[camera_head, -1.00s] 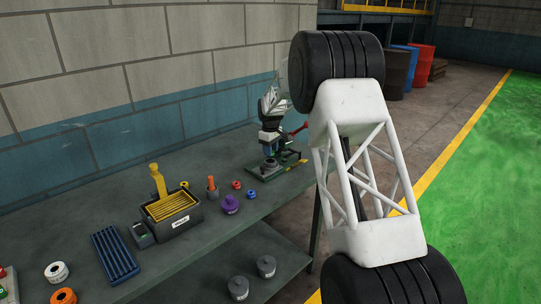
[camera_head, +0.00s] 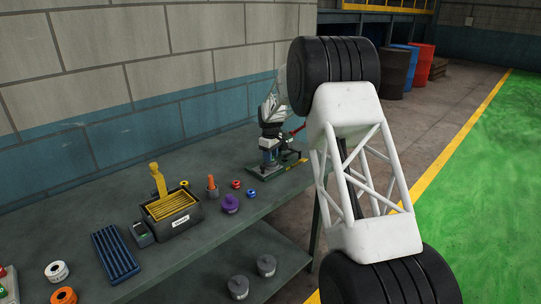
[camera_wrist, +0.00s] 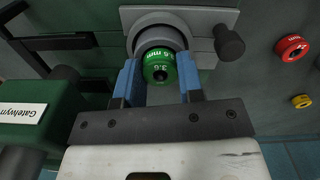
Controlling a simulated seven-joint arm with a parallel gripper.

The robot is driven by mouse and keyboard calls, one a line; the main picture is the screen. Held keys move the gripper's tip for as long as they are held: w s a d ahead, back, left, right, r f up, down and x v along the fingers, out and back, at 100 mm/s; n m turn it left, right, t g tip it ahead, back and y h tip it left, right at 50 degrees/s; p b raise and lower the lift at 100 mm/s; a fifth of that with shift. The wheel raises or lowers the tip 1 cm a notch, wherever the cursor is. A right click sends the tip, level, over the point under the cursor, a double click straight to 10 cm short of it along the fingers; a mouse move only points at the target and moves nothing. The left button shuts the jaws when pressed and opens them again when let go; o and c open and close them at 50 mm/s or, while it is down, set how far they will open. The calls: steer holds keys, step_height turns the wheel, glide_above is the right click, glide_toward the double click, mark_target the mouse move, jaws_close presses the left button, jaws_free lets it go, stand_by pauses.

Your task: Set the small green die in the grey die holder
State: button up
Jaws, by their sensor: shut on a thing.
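The small green die (camera_wrist: 158,69), marked 3.6 mm, is held between the two blue fingertips of my gripper (camera_wrist: 158,78) in the wrist view. The grey die holder (camera_wrist: 204,24), a plate with a round ring, lies directly beyond the die. The die overlaps the lower edge of the ring's opening in this view. I cannot tell whether it is touching the holder or partly inside it. In the head view my gripper (camera_head: 269,143) is low over the green machine at the bench's far end. The die and holder cannot be made out there.
A dark knob (camera_wrist: 229,41) sticks out right of the holder. A green labelled block (camera_wrist: 38,112) stands close on the left. Red (camera_wrist: 291,47) and yellow (camera_wrist: 301,101) rings lie to the right. Nearer on the bench are a black bin (camera_head: 180,222) and a slotted rack (camera_head: 115,255).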

steer(key=shift+f, duration=0.15)
steer(key=o, duration=1)
steer(key=shift+c, duration=0.2)
step_height(320, 180, up, 13)
stand_by(0.5)
stand_by(0.4)
